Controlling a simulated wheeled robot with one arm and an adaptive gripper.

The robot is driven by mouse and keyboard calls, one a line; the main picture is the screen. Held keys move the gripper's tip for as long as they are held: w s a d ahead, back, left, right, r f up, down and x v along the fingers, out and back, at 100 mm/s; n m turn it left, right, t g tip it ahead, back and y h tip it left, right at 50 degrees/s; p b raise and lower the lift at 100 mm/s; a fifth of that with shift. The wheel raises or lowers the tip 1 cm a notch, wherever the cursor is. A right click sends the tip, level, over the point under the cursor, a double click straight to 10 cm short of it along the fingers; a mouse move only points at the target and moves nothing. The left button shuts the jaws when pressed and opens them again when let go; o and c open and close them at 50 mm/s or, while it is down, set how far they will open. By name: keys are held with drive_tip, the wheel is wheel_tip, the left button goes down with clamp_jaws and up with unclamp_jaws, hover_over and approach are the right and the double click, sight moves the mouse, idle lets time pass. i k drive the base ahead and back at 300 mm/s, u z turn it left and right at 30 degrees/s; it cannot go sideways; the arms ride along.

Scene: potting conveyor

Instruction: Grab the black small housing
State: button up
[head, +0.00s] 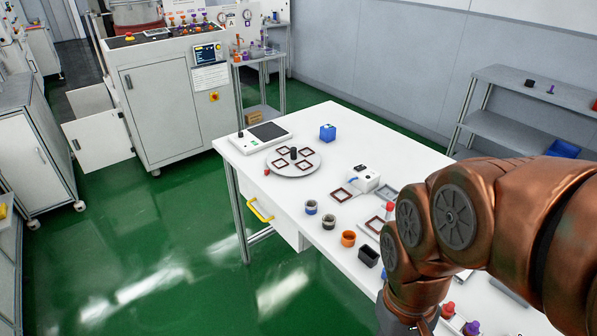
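A small black square, open-topped housing (368,257) stands on the white table (320,262) near its front edge, just left of my copper-coloured arm. A round dark cup (329,222) and an orange cup (348,239) stand in a row to its upper left, with a grey-blue cup (311,207) at the row's far end. My gripper (412,327) is only partly in view at the bottom edge, below and to the right of the black housing and apart from it in the picture. Its fingertips are cut off, so its opening is not visible.
A round plate (293,168) with square frames and a flat scale-like device (264,136) are at the table's far left. Red and purple knobbed parts (448,309) are near my gripper. My arm hides the table's right side.

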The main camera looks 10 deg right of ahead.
sight(330, 220)
drive_tip(key=k, duration=0.5)
drive_tip(key=u, duration=1.65)
drive_tip(key=i, duration=2.35)
drive_tip(key=z, duration=2.9)
